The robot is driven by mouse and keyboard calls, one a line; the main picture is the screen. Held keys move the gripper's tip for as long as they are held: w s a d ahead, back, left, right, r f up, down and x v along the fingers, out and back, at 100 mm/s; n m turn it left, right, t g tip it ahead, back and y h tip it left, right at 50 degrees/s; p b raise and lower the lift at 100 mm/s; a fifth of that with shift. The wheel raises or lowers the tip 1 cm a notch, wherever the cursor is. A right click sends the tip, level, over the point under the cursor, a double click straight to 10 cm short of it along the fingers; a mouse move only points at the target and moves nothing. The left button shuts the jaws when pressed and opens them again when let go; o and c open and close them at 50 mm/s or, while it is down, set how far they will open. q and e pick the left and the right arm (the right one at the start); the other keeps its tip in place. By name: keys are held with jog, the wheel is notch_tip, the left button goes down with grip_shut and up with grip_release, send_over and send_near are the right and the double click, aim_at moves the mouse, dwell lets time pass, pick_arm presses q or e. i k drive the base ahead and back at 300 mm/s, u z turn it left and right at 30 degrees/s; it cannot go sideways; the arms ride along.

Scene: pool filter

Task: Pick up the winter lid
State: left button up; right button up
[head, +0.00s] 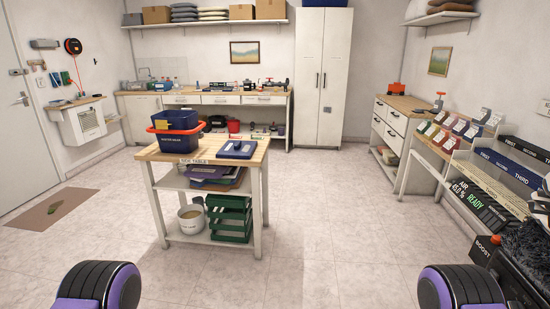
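No thing in view carries a label that I can read as the winter lid. A flat dark blue piece (237,149) lies on the wooden top of the small table (200,146) in the middle of the room, at the right of that top. It may be a lid, but I cannot tell. A dark blue bin (176,142) with a red-orange handle stands to its left on the same top. Only black and purple parts of my arms show at the bottom edge. Neither of my grippers is in view.
The table's lower shelves hold folded purple items (213,174), green crates (229,216) and a pale pot (191,219). A workbench (225,98) and white cabinet (322,75) line the back wall. Stepped racks (480,183) stand at right. The floor around the table is clear; a mat (48,209) lies left.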

aim_at(236, 150)
jog(key=z, duration=0.1)
jog(key=i, duration=2.4)
